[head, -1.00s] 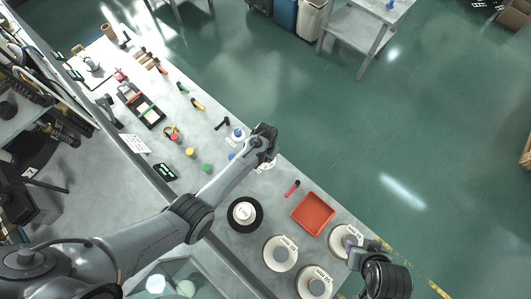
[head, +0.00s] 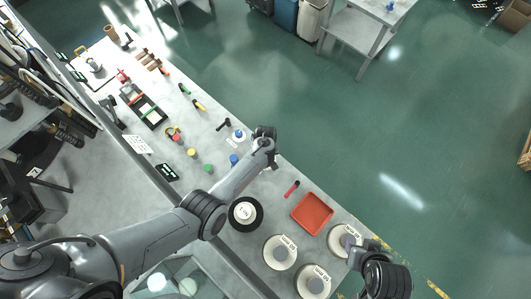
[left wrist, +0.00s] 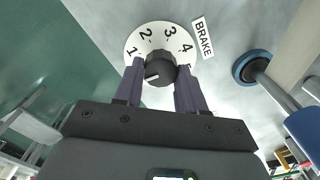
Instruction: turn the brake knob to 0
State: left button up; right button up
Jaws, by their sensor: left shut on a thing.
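The brake knob (left wrist: 160,70) is a dark round knob on a white dial (left wrist: 158,40), with a BRAKE label (left wrist: 203,38) beside it. The dial numbers 1 to 4 are readable and a partly hidden 5 shows by the right finger; the 0 is not visible. A pale mark on the knob points to the lower left, toward the left finger. My left gripper (left wrist: 160,67) is shut on the knob, one finger on each side. In the head view my left gripper (head: 265,138) covers the knob near the table's edge. My right gripper (head: 358,250) is over a labelled disc; its jaws are unclear.
A red tray (head: 312,214) and a red marker-like item (head: 291,188) lie right of my left gripper. A black-rimmed round dial (head: 245,213) and several labelled discs stand nearby. A blue knob (head: 234,158) is just left of my left arm. Open floor lies beyond the table.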

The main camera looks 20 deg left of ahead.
pick_arm(q)
jog(key=shift+a+n, duration=0.1)
jog(key=shift+n, duration=0.3)
jog(key=o, duration=1.1)
jog(key=shift+c, duration=0.2)
jog(key=shift+r+p, duration=0.3)
jog(key=shift+r, duration=0.25)
notch_tip(320, 180, up, 10)
jog(key=p, duration=0.2)
jog(key=shift+f, duration=0.15)
